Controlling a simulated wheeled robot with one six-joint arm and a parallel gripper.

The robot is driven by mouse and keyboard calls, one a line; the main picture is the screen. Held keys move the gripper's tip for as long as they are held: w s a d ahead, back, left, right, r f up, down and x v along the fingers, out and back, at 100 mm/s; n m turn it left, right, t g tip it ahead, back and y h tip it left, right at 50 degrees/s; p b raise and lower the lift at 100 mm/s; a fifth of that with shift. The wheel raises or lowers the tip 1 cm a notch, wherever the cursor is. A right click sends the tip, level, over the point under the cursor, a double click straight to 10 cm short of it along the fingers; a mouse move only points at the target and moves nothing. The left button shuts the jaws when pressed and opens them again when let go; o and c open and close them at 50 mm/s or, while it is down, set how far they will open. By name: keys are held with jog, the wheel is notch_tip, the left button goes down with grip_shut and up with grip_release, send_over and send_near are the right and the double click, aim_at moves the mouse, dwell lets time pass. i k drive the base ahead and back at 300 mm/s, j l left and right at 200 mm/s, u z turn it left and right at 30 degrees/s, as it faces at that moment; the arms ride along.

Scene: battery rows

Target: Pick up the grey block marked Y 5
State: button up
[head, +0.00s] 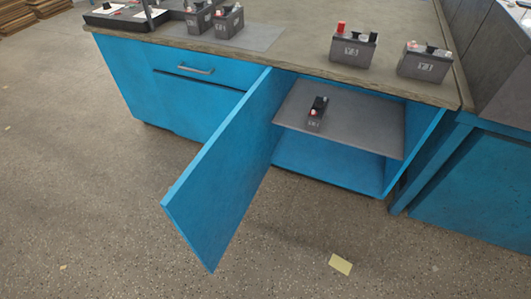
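Several grey battery-like blocks with pale marks show in the head view, but the marks are too small to read, so I cannot tell which is Y 5. One grey block with a tall red cap (353,52) stands on the bench top above the open cabinet. Another grey block (424,66) stands to its right near the bench's right end. Two more, a left block (198,22) and a right block (229,23), stand close together at the back left. A dark block with a reddish front (317,112) sits on the shelf inside the cabinet. My gripper is not in view.
The blue bench (125,75) has a closed drawer with a handle (196,69). Its cabinet door (215,170) stands wide open into the floor space. A grey shelf (365,140) spans the cabinet. A dark tray (125,22) lies at the top left. The floor in front is mostly clear.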

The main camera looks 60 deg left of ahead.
aim_at(353, 48)
jog(key=k+j+u, duration=0.1)
jog(key=k, duration=1.05)
jog(key=j+u, duration=0.5)
jog(key=u, duration=0.2)
jog(key=j+u, duration=0.2)
jog(key=u, duration=0.15)
jog(key=i+j, duration=0.25)
jog(key=j, duration=0.15)
jog(key=i+j, duration=0.2)
jog(key=j, duration=0.15)
jog(key=k, duration=0.3)
jog(key=k+z, duration=0.2)
jog(key=z, duration=0.25)
jog(key=k+l+z, duration=0.1)
jog(key=z, duration=0.35)
jog(key=i+z, duration=0.25)
jog(key=i, duration=0.35)
jog(key=i+j+z, duration=0.25)
jog(key=i, duration=0.35)
jog(key=i+u, duration=0.2)
jog(key=i, duration=0.65)
jog(key=i+l+u, duration=0.2)
jog(key=i, duration=0.65)
